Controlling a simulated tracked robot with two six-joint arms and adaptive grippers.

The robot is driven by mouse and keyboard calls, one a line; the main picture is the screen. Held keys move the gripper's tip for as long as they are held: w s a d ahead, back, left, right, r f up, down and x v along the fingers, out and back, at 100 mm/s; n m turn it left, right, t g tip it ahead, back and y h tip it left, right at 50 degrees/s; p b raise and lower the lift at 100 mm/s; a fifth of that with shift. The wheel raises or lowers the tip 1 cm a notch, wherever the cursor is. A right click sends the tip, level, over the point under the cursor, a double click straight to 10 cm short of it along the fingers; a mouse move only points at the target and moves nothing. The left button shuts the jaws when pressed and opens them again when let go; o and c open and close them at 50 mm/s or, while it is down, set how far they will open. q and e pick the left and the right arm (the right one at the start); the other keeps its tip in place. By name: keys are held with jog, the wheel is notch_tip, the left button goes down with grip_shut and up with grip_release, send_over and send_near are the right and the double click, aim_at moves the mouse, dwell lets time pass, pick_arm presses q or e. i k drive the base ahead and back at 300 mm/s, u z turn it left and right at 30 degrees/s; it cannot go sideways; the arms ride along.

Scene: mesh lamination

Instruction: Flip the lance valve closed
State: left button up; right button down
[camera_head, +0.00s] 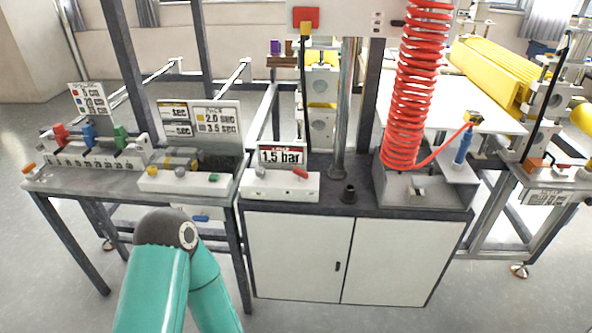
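A blue lance-like tool (463,146) stands at the right beside the grey box, with a yellow and black fitting (473,117) at its top. A red coiled hose (413,85) hangs from above, and its end runs to this tool. The valve lever's position is too small to tell. A red lever (300,173) sits on a white box (280,186) under a "1.5 bar" display (281,156); I cannot tell whether it belongs to the lance. A teal link of my arm shows at the lower left. Neither gripper is in view.
A white cabinet (297,254) with a dark top stands in the middle. The left bench (70,180) carries red, blue and green levers and timer displays. A grey open box (424,187) sits under the hose. Yellow bars (510,75) lie at the back right. Floor in front is clear.

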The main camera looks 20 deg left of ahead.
aim_at(302, 174)
jog(key=z, duration=0.05)
jog(key=i, duration=1)
jog(key=u, duration=0.05)
